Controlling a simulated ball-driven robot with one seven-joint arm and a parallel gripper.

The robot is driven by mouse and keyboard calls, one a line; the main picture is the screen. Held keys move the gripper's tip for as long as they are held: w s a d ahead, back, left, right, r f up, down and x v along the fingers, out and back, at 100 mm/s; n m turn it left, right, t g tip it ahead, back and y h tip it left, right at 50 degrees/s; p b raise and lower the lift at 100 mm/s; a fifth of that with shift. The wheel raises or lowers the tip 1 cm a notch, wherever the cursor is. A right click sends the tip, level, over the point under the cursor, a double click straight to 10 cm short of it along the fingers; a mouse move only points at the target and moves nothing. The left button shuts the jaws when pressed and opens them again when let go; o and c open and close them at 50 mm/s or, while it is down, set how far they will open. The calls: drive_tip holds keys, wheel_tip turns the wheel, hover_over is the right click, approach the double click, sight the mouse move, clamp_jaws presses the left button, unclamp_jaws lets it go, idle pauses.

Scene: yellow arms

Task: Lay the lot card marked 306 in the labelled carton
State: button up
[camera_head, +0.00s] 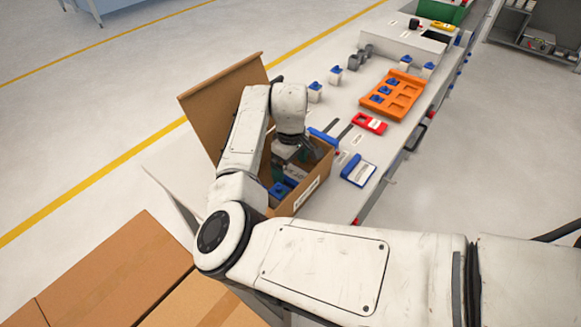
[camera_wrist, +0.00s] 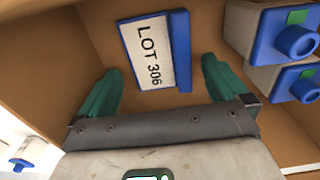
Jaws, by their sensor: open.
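The lot card marked 306 (camera_wrist: 154,50), white with a blue edge, lies inside the brown carton on its floor, as far as the wrist view shows. My gripper (camera_wrist: 162,66) is open, with its teal fingers on either side of the card and apart from it. In the head view the labelled carton (camera_head: 312,184) stands with its flap raised and a white label on its front.
Blue-and-grey parts (camera_wrist: 288,42) lie in the carton beside the card. Another blue-and-white card (camera_head: 359,172) lies on the bench right of the carton. A red holder (camera_head: 370,123) and an orange tray (camera_head: 404,98) stand farther back. Closed cartons (camera_head: 105,270) are at lower left.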

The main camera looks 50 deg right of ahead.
sight(291, 174)
wheel_tip(291, 174, up, 11)
drive_tip(key=b, duration=0.1)
drive_tip(key=shift+r, duration=0.15)
drive_tip(key=shift+c, duration=0.3)
idle(1.0)
